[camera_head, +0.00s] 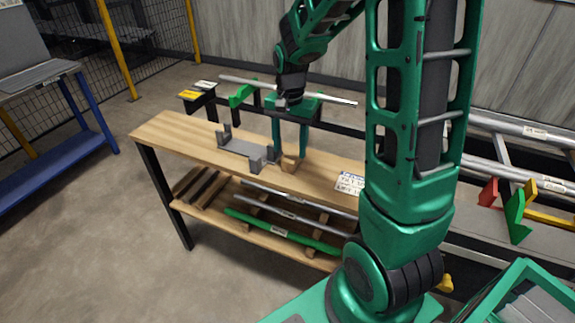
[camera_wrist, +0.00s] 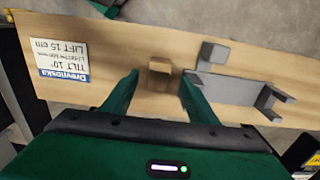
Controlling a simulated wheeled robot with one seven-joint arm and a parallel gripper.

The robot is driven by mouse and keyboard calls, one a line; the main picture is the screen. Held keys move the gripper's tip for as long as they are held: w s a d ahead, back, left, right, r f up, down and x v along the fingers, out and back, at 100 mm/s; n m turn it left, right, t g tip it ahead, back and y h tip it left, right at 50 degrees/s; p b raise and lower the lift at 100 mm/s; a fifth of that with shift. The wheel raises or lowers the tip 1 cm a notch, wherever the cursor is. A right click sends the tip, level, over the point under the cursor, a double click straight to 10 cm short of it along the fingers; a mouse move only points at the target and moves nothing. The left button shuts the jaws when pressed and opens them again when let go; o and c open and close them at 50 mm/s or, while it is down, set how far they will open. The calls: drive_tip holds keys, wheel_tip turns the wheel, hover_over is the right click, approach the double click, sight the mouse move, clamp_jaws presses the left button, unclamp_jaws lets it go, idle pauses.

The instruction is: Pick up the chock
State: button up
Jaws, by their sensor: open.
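The chock appears to be a small wooden block (camera_head: 289,166) on the wooden bench top (camera_head: 180,132), beside a grey bracket (camera_head: 245,148). In the wrist view the block (camera_wrist: 160,68) lies between and slightly beyond the tips of my green fingers. My gripper (camera_head: 290,153) points down over the block, with its fingers spread on either side. It is open and empty. In the wrist view a gap shows between the block and each finger (camera_wrist: 159,78). How high the fingertips are above the bench is hard to tell.
The grey bracket (camera_wrist: 235,88) with upright ends stands close to the right finger in the wrist view. A printed label (camera_wrist: 62,62) lies on the bench to the left. A long metal bar (camera_head: 240,81) runs behind my gripper. Bars lie on the lower shelf (camera_head: 215,208).

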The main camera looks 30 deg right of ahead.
sight(290, 159)
drive_tip(key=shift+d+f, duration=0.1)
drive_tip(key=shift+f, duration=2.85)
drive_tip(key=c, duration=1.1)
